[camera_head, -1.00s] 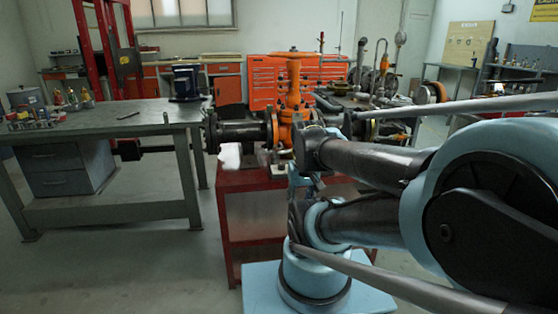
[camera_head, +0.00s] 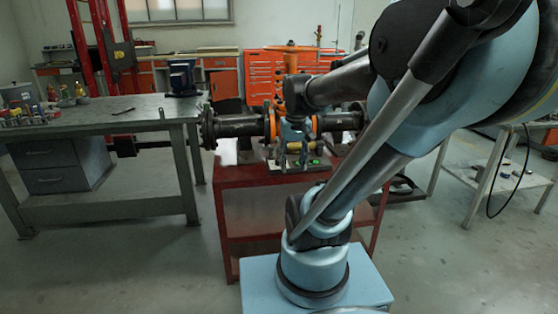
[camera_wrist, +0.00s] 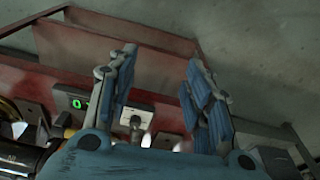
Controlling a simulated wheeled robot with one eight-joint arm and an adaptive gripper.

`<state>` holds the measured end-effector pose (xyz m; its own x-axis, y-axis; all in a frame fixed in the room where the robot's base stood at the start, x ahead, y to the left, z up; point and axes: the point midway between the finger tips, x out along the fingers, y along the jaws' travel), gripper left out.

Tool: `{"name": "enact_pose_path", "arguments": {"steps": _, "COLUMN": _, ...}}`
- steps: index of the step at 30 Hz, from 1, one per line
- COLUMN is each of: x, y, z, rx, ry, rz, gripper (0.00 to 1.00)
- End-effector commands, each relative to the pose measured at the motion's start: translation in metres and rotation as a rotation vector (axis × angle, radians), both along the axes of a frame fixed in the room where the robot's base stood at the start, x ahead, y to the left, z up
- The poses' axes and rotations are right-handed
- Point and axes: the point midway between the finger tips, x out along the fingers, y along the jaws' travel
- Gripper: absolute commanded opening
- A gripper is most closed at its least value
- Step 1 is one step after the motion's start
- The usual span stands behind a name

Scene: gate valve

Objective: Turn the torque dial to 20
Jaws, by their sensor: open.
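My gripper (camera_wrist: 160,57) is open and empty, its two blue-padded fingers spread apart. In the wrist view a small dark box with a green display (camera_wrist: 77,103) reading what looks like 0 shows left of the fingers. A small knob (camera_wrist: 134,122) on a pale-edged plate shows beside the left finger; it looks like the torque dial, but its scale is too small to read. In the head view the green display (camera_head: 314,162) glows on the red cart's top, just right of my gripper (camera_head: 293,160). I cannot tell whether the fingers touch anything.
A grey workbench (camera_head: 85,118) stands at left, and a light table (camera_head: 497,172) at right.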

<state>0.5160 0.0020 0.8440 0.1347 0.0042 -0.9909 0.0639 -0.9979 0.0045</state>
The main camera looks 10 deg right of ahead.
Motion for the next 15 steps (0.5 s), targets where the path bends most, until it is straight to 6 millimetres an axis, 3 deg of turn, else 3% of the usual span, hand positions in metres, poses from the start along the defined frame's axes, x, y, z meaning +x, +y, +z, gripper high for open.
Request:
{"name": "enact_pose_path", "arguments": {"steps": 6, "x": 0.059, "y": -0.001, "z": 0.031, "rx": 0.001, "ry": 0.032, "rz": 0.020, "gripper": 0.46}}
{"name": "enact_pose_path", "arguments": {"steps": 15, "x": 0.143, "y": -0.002, "z": 0.055, "rx": 0.004, "ry": 0.076, "rz": 0.049, "gripper": 0.46}}
